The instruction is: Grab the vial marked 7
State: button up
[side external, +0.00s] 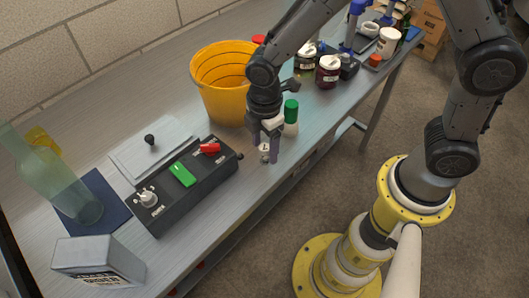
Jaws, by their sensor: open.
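My gripper (266,150) points down over the front edge area of the bench, its fingers apart. A small whitish thing (264,148) shows between or just behind the fingers; I cannot tell whether it is a vial or touches them. A white vial-like bottle with a green cap (291,111) stands upright just right of my gripper, partly covered by it. No number 7 can be read on anything in this view.
A yellow bucket (222,100) stands behind my gripper. A black box with a green switch (182,174) lies to the left. A glass bottle (65,190) and grey tin (98,262) stand far left. Dark jars (327,76) stand right. The bench edge is close.

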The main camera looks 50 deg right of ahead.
notch_tip(320, 180, down, 2)
grip_shut()
dwell(0.5)
